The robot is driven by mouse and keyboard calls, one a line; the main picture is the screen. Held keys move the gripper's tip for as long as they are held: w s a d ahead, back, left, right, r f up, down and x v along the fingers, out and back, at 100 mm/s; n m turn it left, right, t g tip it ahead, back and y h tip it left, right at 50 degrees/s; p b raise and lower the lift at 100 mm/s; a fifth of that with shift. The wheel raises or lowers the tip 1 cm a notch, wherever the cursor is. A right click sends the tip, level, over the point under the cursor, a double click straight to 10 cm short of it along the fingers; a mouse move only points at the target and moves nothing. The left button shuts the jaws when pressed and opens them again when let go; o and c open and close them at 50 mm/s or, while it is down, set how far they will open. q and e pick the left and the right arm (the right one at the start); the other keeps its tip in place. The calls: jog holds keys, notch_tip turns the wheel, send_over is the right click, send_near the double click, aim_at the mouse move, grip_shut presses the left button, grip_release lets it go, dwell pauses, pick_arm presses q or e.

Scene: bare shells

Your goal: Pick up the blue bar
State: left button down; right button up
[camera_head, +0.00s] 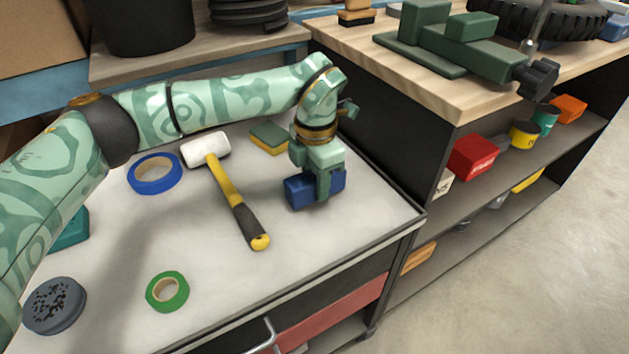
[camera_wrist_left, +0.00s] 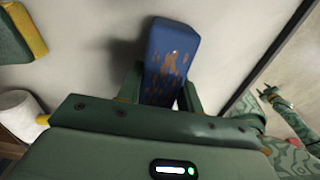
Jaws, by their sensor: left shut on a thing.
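The blue bar (camera_head: 299,192) is at the right part of the white cart top in the head view. It also shows in the left wrist view (camera_wrist_left: 169,48), worn with brown patches, its far end sticking out past the fingers. My left gripper (camera_head: 323,186) comes down from above and is shut on the bar, one finger on each side. The fingers hide the bar's middle in the head view. I cannot tell whether the bar touches the cart top.
A mallet (camera_head: 232,196) lies left of the bar, and a green and yellow sponge (camera_head: 269,138) lies behind it. A blue tape roll (camera_head: 154,173), a green tape roll (camera_head: 167,292) and a grey disc (camera_head: 54,305) lie further left. The workbench (camera_head: 400,66) stands behind right.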

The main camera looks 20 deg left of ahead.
pick_arm(q)
notch_tip(320, 180, up, 2)
jog(key=shift+r+p, duration=0.15)
jog(key=shift+p, duration=0.3)
jog(key=s+r+p, duration=0.1)
jog(key=r, duration=0.1)
jog(key=s+a+r+p, duration=0.1)
jog(key=s+r+p, duration=0.3)
jog(key=shift+a+r, duration=0.2)
jog(key=shift+r, duration=0.2)
jog(key=s+a+r+p, duration=0.2)
jog(key=s+p, duration=0.1)
jog(key=s, duration=0.5)
jog(key=shift+s+r+p, duration=0.25)
jog(key=shift+s+p, duration=0.05)
jog(key=shift+p, duration=0.1)
pick_arm(e)
jog(key=s+a+r+m+y, duration=0.1)
jog(key=s+a+r+m, duration=0.1)
jog(key=r, duration=0.4)
jog(key=shift+s+a+r+t, duration=0.2)
jog(key=shift+s+a+t, duration=0.2)
jog(key=shift+s+a, duration=0.25)
